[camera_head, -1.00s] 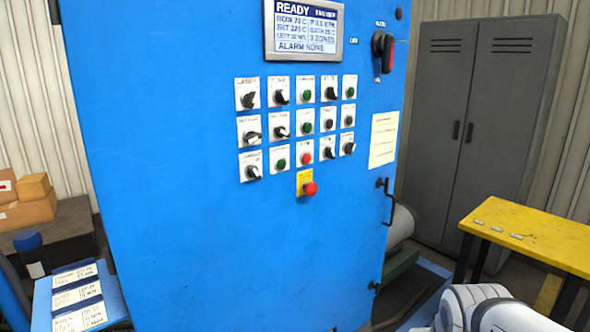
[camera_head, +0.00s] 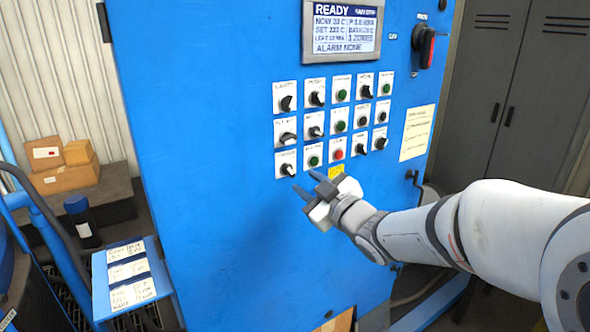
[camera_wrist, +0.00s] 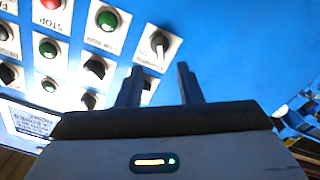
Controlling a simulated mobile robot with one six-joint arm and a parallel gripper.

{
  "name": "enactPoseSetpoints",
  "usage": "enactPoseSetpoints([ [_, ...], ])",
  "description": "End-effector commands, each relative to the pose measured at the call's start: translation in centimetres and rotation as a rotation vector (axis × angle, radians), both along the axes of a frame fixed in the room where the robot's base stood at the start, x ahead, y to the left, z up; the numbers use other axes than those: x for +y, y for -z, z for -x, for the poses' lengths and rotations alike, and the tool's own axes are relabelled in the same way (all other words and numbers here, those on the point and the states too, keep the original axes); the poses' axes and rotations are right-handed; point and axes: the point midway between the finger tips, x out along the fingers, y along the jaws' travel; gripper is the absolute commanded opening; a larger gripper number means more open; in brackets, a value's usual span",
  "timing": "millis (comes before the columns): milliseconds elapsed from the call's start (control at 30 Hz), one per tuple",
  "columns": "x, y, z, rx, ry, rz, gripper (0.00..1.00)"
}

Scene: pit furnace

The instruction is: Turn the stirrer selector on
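The blue furnace panel carries rows of black selector knobs and round buttons on white plates. The small labels are too blurred to tell which knob is the stirrer selector. The bottom-left selector (camera_head: 287,169) shows a black knob with a pale face; it appears to be the selector (camera_wrist: 158,42) just beyond my fingertips in the wrist view. My gripper (camera_head: 306,182) is open and empty, just below the bottom row and pointing up-left at the panel. In the wrist view its two fingers (camera_wrist: 158,75) are apart, with another knob partly hidden behind them.
A green button (camera_head: 314,160) and a red button (camera_head: 338,154) are close by. The display (camera_head: 343,30) reads READY and ALARM NONE.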

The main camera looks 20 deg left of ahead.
Motion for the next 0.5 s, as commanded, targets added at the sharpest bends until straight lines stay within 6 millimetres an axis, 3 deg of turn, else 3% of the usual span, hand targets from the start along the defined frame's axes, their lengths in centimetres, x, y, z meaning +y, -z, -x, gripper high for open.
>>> enactPoseSetpoints([
  [300,3.7,-0.1,-3.1,0.003,0.0,0.0,0.33],
  [500,4.6,0.0,-3.9,0.002,0.002,0.001,0.33],
])
